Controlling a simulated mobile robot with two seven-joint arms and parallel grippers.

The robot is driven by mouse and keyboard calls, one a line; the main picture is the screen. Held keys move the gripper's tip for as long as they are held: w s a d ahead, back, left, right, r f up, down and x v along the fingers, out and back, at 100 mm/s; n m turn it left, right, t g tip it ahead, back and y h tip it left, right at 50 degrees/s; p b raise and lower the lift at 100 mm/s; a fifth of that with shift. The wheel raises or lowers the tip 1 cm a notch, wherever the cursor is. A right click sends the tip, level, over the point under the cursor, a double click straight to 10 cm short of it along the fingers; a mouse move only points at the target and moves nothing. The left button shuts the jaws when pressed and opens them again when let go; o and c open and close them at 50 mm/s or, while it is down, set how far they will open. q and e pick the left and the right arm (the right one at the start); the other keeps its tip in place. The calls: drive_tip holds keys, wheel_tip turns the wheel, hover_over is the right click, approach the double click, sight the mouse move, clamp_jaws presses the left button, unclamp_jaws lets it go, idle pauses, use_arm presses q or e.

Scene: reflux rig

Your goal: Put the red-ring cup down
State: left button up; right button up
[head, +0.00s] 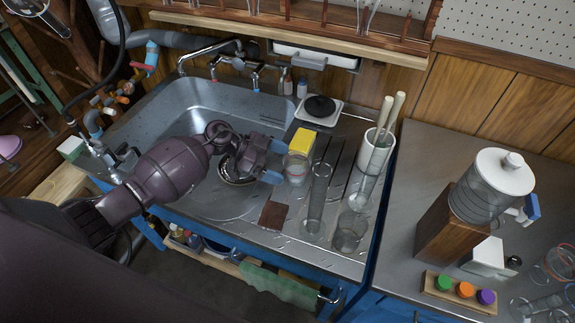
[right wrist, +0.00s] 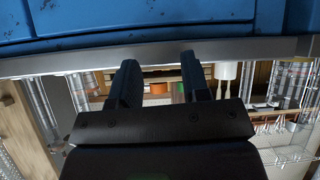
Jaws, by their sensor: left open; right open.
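A small clear cup (head: 297,168) with a faint reddish rim stands upright on the steel drainboard (head: 240,203), just beyond my left fingertips. My left gripper (head: 276,161) is open, its blue-tipped fingers pointing right towards this cup; I cannot tell whether they touch it. Another clear vessel with a red-orange ring (head: 560,262) stands on the right counter at the picture's edge. My right gripper (right wrist: 160,78) shows in the right wrist view, open and empty, below a blue surface with a pale edge.
A yellow block (head: 302,141) stands right behind the cup. A tall glass cylinder (head: 318,200), a low beaker (head: 349,231) and a white pot with pestles (head: 376,152) stand to its right. The sink (head: 205,100) lies behind my arm. A brown pad (head: 273,215) lies in front.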

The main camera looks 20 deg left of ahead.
use_arm(q)
drive_tip(key=v, duration=0.8)
drive_tip(key=shift+a+r+p, duration=0.15)
drive_tip(key=shift+a+p, duration=0.05)
drive_tip(key=shift+p, duration=0.15)
